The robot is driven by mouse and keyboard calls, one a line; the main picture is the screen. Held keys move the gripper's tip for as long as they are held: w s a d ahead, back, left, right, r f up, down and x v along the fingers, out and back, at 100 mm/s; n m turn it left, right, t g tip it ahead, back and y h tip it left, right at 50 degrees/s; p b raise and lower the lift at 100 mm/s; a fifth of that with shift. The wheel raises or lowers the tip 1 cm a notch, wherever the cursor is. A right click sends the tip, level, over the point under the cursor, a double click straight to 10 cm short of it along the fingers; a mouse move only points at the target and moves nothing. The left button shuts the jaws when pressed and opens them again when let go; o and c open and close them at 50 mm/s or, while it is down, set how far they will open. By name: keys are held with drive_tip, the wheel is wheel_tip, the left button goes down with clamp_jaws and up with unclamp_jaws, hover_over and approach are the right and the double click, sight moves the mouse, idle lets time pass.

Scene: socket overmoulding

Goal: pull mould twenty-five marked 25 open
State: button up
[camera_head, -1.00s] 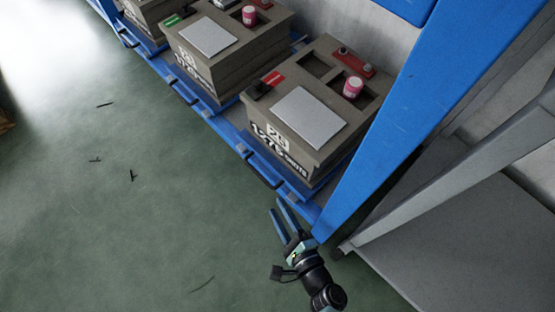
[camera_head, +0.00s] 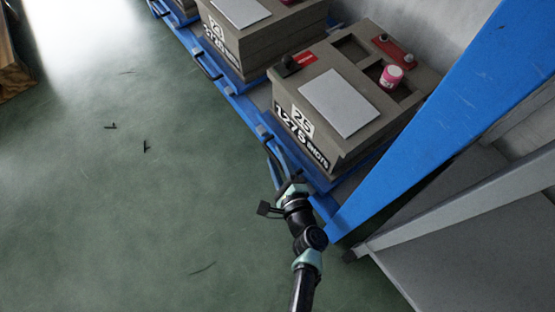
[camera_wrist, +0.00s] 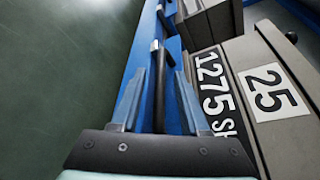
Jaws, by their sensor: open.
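Mould twenty-five (camera_head: 345,150) is a grey-brown block with a white "25" label (camera_head: 302,121) and "1275 shots" on its front. It sits on a blue drawer at the near end of the row. The label also shows at right in the wrist view (camera_wrist: 268,88). A dark bar handle (camera_wrist: 159,85) runs along the drawer front. My gripper (camera_head: 279,163) is at this handle, left of the mould. In the wrist view the two blue fingers of my gripper (camera_wrist: 159,92) are open, one on each side of the bar. Contact cannot be told.
A pink-capped jar (camera_head: 391,76), a red plate (camera_head: 393,50) and a pale sheet (camera_head: 341,102) are on the mould. Another mould (camera_head: 222,42) stands beyond. A blue post (camera_head: 425,125) rises close at right.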

clamp_jaws()
idle(1.4)
